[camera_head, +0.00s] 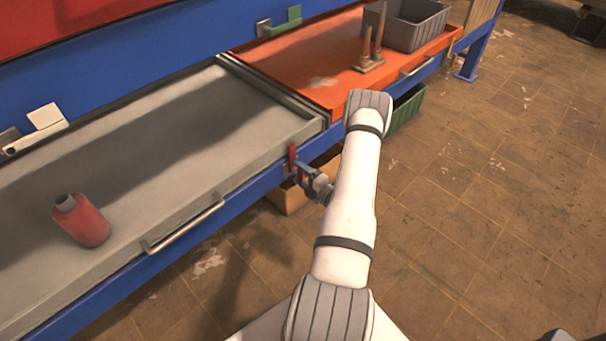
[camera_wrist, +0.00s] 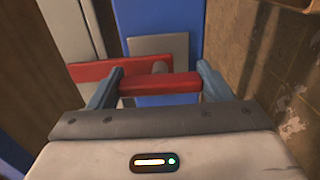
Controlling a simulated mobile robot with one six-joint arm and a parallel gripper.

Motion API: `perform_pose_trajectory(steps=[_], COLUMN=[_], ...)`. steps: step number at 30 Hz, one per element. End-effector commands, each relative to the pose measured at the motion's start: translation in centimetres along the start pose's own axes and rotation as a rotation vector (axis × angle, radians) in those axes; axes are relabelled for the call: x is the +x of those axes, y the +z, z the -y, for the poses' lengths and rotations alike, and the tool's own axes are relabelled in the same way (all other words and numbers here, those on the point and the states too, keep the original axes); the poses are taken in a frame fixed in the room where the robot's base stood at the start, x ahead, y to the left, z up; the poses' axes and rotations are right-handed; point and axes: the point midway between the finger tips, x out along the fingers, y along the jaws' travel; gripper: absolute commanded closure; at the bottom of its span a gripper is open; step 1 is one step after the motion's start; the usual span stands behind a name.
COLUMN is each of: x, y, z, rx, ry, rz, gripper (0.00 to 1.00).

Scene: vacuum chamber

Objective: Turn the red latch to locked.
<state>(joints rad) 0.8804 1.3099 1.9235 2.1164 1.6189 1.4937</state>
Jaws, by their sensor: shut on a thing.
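The red latch (camera_head: 292,157) is on the blue front rail of the bench, near the corner of the grey drawer tray. In the head view it stands roughly upright. In the wrist view the red latch (camera_wrist: 174,86) runs across the picture, with a grey pin behind it and a grey plate (camera_wrist: 158,46) on the blue post. My gripper (camera_head: 303,169) is at the latch, and in the wrist view its two blue-grey fingers (camera_wrist: 158,88) are shut on the red bar, one at each side. The latch's markings cannot be seen.
A grey tray (camera_head: 150,238) with a red bottle (camera_head: 85,221) lies to the left. An orange surface (camera_head: 300,65) holds a grey bin (camera_head: 412,24). A green bin (camera_head: 407,108) and a cardboard box (camera_head: 290,197) sit below the bench. The floor at right is clear.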

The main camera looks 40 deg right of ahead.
Motion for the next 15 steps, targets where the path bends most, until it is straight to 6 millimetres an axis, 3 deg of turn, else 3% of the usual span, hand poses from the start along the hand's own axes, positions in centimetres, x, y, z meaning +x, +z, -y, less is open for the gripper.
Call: perform_pose_trajectory(steps=[14, 15], x=[0.38, 0.39], y=[-0.48, -0.48], z=[0.02, 0.02], rx=[0.018, 0.018], ry=[0.0, 0.0], rz=[-0.011, -0.011], gripper=[0.68, 0.26])
